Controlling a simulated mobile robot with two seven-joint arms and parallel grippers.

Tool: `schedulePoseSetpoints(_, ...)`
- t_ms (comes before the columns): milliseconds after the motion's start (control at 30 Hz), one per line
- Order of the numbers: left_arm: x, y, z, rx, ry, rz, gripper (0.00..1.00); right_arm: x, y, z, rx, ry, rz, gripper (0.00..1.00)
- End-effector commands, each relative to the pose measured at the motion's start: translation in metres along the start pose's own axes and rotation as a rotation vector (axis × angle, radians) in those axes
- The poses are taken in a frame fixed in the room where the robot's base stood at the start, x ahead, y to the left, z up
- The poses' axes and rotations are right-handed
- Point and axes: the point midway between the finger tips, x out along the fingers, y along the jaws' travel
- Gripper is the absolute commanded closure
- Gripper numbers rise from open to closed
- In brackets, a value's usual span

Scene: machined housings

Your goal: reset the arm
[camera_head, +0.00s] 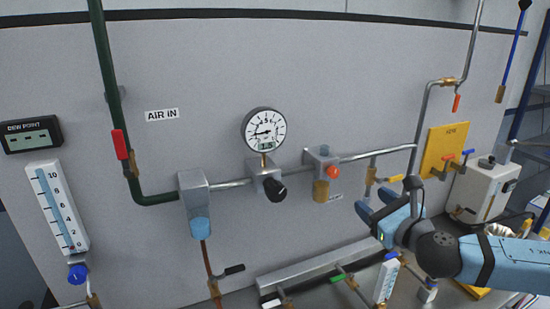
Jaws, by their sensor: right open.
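My right arm (495,262) is blue with dark joints and comes in from the lower right. My right gripper (376,204) is open, and nothing shows between its fingers. Part of the panel and bench behind the arm is hidden. My left gripper does not show.
A pressure gauge (264,130) and a black knob (275,189) sit on the pipe line. A yellow plate (443,150) and a white box (484,190) are right of my gripper. Valves and a small flow meter (386,278) stand below it. The upper middle panel is clear.

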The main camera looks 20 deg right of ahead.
Motion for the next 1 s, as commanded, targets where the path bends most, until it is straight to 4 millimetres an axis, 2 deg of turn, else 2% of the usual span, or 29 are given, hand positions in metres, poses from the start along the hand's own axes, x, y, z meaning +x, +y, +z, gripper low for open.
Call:
schedulePoseSetpoints(133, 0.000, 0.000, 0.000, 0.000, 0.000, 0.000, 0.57, 0.002, 0.013, -0.010, 0.078, 0.018, 0.021, 0.44)
schedulePoseSetpoints(233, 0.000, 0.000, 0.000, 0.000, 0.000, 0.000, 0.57, 0.004, 0.040, -0.032, 0.262, 0.063, 0.062, 0.44)
schedulePoseSetpoints(367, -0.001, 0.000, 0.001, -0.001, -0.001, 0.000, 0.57, 0.003, 0.091, -0.072, 0.644, 0.164, 0.109, 0.44)
schedulePoseSetpoints(400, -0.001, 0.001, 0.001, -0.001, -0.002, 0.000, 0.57, 0.001, 0.106, -0.084, 0.775, 0.199, 0.116, 0.44)
schedulePoseSetpoints(567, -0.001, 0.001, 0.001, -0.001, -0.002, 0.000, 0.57, -0.016, 0.162, -0.134, 1.297, 0.342, 0.086, 0.44)
schedulePoseSetpoints(767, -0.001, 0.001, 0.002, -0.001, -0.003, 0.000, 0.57, -0.052, 0.215, -0.197, 1.958, 0.490, -0.078, 0.44)
schedulePoseSetpoints(867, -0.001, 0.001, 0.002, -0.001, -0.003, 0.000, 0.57, -0.077, 0.237, -0.230, 2.284, 0.535, -0.221, 0.44)
schedulePoseSetpoints(1000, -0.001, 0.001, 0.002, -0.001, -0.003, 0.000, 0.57, -0.122, 0.260, -0.277, 2.709, 0.532, -0.479, 0.44)
